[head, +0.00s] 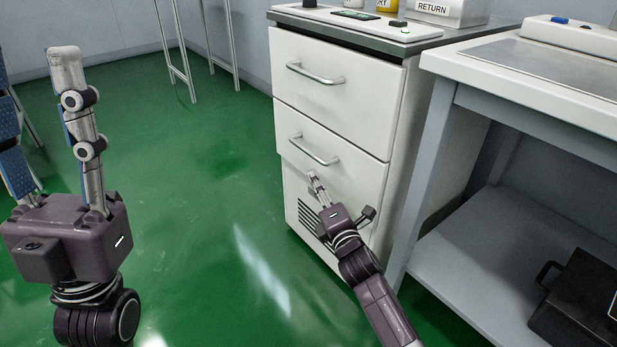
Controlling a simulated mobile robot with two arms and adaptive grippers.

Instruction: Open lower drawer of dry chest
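The dry chest (400,150) is a white cabinet with a grey top. Its lower drawer (350,178) has a bar handle (314,150) and looks closed, its front in line with the upper drawer (335,85). My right gripper (314,178) is in front of the lower drawer, with its fingertips just below the handle. They look apart from the bar, but the depth is hard to judge. Its fingers overlap in this view, so their opening is unclear. My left gripper (34,75) is raised at the far left, its blue-padded fingers spread and empty.
A white-topped bench (480,68) with a lower shelf stands close on the right, with a black case (580,305) on the shelf. A RETURN bin (450,12) and small items stand on the chest. Green floor is clear to the left.

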